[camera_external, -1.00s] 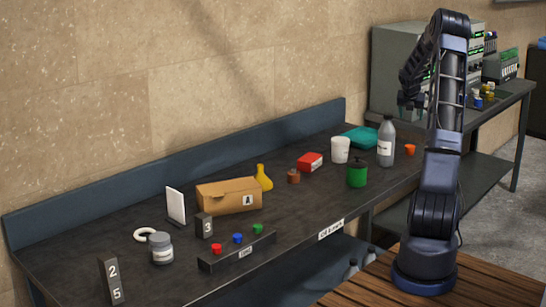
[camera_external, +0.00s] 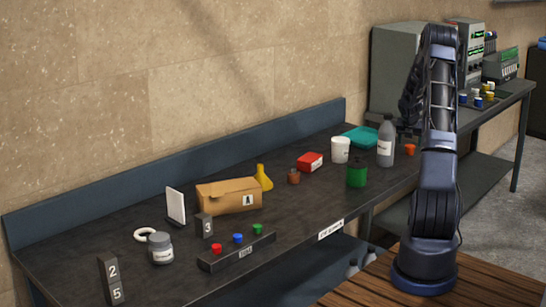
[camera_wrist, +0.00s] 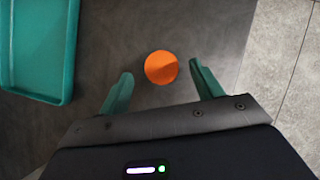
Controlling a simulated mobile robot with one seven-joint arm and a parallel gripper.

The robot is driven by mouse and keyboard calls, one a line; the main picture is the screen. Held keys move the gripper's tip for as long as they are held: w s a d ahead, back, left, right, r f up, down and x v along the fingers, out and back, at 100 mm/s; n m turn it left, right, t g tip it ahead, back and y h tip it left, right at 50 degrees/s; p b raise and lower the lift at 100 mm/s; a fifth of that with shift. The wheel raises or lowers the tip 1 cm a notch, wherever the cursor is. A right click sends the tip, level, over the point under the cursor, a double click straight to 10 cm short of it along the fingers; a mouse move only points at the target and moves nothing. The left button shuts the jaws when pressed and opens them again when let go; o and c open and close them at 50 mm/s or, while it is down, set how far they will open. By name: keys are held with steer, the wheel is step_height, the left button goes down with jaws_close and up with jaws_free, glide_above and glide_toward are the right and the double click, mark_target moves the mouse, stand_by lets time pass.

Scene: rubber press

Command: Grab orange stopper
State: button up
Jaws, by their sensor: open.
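The orange stopper (camera_external: 410,149) sits on the dark bench near its right end, just right of the grey bottle. In the wrist view the stopper (camera_wrist: 161,67) is a round orange shape seen from above, a little beyond the fingertips and roughly centred between them. My gripper (camera_wrist: 160,82) is open and empty, with one teal finger on each side. In the external view my gripper (camera_external: 405,130) is small and partly hidden behind my arm, close above the stopper. I cannot tell its exact height above the bench.
A grey labelled bottle (camera_external: 386,142) stands just left of the stopper. A teal tray (camera_external: 360,137) lies behind it and also shows in the wrist view (camera_wrist: 70,60). A white cup (camera_external: 340,150) and green container (camera_external: 357,175) stand farther left. The bench edge is near, at right.

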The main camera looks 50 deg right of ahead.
mark_target(410, 146)
steer(key=x, duration=0.4)
steer(key=shift+s+f, duration=0.1)
steer(key=shift+a, duration=0.1)
steer(key=c, duration=1)
